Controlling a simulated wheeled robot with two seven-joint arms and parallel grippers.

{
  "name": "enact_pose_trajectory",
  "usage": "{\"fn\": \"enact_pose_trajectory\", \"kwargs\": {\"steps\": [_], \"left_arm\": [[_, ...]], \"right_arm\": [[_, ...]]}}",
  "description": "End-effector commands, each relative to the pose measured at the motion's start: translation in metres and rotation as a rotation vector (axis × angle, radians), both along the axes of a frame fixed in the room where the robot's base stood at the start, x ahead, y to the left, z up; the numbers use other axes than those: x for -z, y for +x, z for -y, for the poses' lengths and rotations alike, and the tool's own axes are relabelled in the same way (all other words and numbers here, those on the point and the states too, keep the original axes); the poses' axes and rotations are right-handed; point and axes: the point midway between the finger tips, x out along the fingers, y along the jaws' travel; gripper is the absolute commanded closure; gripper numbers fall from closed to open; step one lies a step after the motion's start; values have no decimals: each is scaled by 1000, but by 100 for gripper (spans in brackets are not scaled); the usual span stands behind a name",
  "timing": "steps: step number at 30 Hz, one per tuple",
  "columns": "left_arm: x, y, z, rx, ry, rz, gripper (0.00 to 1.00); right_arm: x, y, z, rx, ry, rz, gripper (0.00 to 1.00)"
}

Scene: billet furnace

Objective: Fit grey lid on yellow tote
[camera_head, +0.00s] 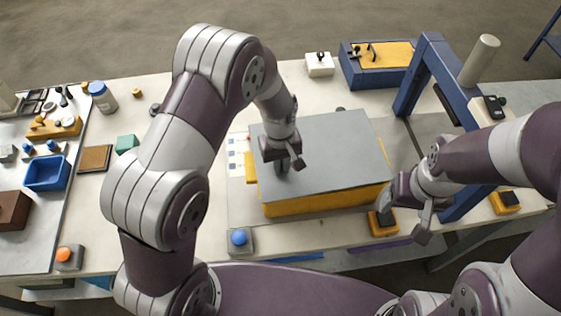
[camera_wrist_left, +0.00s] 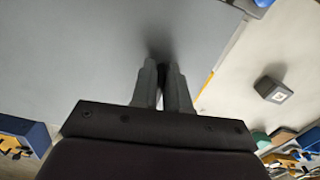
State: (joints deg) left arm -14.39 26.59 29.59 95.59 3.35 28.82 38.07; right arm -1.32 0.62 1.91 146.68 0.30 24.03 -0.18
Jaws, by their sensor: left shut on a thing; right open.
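The grey lid (camera_head: 330,150) lies flat over the yellow tote (camera_head: 325,203) at the middle of the table. The tote's yellow front wall shows below the lid, and a bit of yellow shows at its left side. My left gripper (camera_head: 284,165) is at the left part of the lid, shut on a part of it that the fingers hide. In the left wrist view the fingers (camera_wrist_left: 163,85) are close together against the grey lid (camera_wrist_left: 70,60). My right gripper (camera_head: 405,215) is open and empty, right of the tote's front corner. Whether the lid is fully seated I cannot tell.
A blue gantry frame (camera_head: 432,75) stands right of the tote. A blue button box (camera_head: 239,238) and a yellow block with a dark top (camera_head: 382,223) sit at the front edge. A blue bin (camera_head: 47,173) and small parts lie at the left.

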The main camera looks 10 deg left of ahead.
Motion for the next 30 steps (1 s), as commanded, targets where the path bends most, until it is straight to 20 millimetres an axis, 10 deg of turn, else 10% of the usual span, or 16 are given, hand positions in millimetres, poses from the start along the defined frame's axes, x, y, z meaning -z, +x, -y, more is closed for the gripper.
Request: {"fn": "enact_pose_trajectory", "kwargs": {"steps": [8,9,11,30], "left_arm": [[3,-2,0,0,1,-6,100],[3,-2,0,0,2,-7,72],[3,-2,0,0,1,-6,55],[-25,-1,0,0,1,-4,55]], "right_arm": [[1,0,0,0,0,0,26],[1,0,0,0,0,0,26],[1,0,0,0,0,0,26],[-23,0,0,0,0,0,26]]}}
